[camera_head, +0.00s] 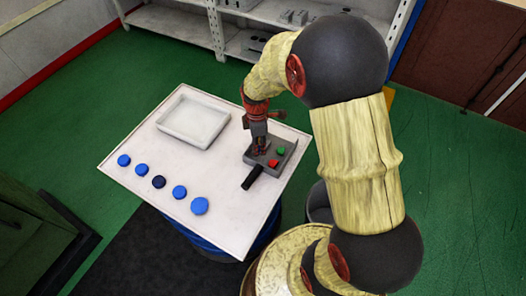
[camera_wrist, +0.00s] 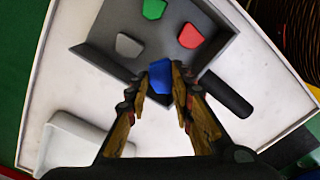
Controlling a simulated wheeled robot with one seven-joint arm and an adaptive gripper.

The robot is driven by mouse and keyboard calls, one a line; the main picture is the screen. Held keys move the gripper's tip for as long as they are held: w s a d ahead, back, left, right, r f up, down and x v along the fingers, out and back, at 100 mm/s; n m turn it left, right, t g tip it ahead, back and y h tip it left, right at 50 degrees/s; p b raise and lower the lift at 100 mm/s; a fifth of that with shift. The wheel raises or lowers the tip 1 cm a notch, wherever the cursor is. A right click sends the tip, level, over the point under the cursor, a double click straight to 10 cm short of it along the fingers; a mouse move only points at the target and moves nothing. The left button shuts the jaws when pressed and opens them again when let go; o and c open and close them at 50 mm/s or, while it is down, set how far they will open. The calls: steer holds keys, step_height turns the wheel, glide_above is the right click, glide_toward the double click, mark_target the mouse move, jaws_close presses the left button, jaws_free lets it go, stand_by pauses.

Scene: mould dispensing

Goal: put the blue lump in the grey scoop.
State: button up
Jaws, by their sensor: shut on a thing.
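The blue lump (camera_wrist: 161,77) is held between the fingertips of my gripper (camera_wrist: 160,84) in the wrist view. My gripper is shut on it, over the near edge of the grey scoop (camera_wrist: 102,59). Whether the lump touches the scoop, I cannot tell. The scoop also shows in the head view (camera_head: 287,157), under my gripper (camera_head: 259,149), with its black handle (camera_head: 252,178) pointing toward the front. A green lump (camera_wrist: 154,9), a red lump (camera_wrist: 191,36) and a grey lump (camera_wrist: 128,46) lie in the scoop. In the head view the blue lump is hidden.
A white tray (camera_head: 222,128) stands on the white tabletop (camera_head: 225,229), left of the scoop. Several blue round pieces (camera_head: 180,192), one darker, lie in a row along the front left of the table. The tabletop between that row and the scoop is clear.

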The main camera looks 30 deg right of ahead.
mark_target(260, 156)
steer(key=shift+d+f, duration=0.3)
steer(key=shift+f, duration=0.1)
steer(key=shift+w+d+f+b, duration=0.1)
steer(key=shift+f+b, duration=1)
steer(key=shift+f, duration=0.45)
steer(key=shift+f, duration=0.1)
steer(key=shift+f, duration=0.1)
steer(key=o, duration=0.8)
